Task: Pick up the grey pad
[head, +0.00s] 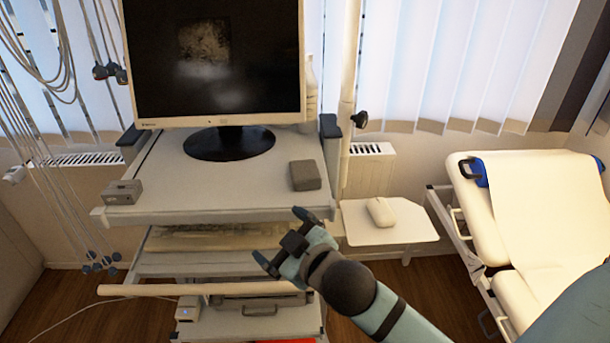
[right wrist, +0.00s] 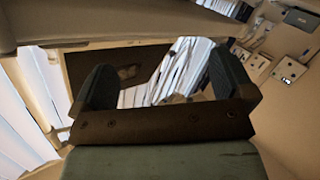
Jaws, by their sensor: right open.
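The grey pad (head: 305,175) is a small dark grey block with rounded edges. It lies flat near the front right of the cart's top shelf (head: 180,170), in the head view. My right gripper (head: 280,238) is open and empty, in front of the shelf's front edge, below and a little left of the pad in the picture. It is apart from the pad. Its two fingers also show in the right wrist view (right wrist: 165,82), with nothing held between them. I cannot make out the pad in that view. My left gripper is not in view.
A monitor (head: 215,60) stands at the back of the shelf. A small grey box (head: 122,192) sits at its front left. A side tray (head: 400,225) holds a white mouse (head: 381,211). An examination bed (head: 540,210) is at right; cables hang at left.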

